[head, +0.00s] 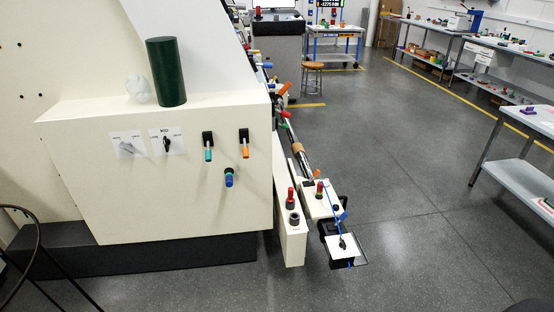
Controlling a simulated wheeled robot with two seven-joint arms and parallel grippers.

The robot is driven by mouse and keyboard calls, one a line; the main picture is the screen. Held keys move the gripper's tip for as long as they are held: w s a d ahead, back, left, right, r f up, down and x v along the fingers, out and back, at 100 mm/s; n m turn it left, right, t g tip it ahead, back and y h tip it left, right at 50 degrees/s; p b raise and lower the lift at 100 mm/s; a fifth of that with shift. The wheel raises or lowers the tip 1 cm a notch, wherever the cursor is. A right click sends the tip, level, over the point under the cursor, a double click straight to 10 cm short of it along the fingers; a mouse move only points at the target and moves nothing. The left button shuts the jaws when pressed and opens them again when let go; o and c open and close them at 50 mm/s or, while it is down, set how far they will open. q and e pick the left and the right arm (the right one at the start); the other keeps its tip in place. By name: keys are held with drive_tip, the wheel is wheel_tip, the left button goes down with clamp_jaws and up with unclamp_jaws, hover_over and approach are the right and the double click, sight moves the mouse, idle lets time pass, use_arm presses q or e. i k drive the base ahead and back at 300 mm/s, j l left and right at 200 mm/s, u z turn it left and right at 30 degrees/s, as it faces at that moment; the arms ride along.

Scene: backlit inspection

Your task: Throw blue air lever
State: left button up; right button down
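A dark blue lever or knob (229,179) sits low on the front face of the cream machine (90,200), below two other levers. A teal-handled lever (208,151) and an orange-handled lever (244,149) hang on black plates above it. Another small blue handle (341,217) shows on the low bracket to the right of the machine. I cannot tell from any label which blue part is the air lever. Neither of my grippers is in view.
A dark green cylinder (166,72) and a crumpled clear object (137,90) stand on the machine's ledge. Low arms with red knobs jut out right of the machine. Grey workbenches (520,120) line the right. The floor between is clear.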

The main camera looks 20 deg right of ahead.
sight(345, 214)
drive_tip(key=l, duration=1.9)
drive_tip(key=k+l, duration=0.15)
drive_tip(key=l, duration=1.75)
drive_tip(key=i+u, duration=0.05)
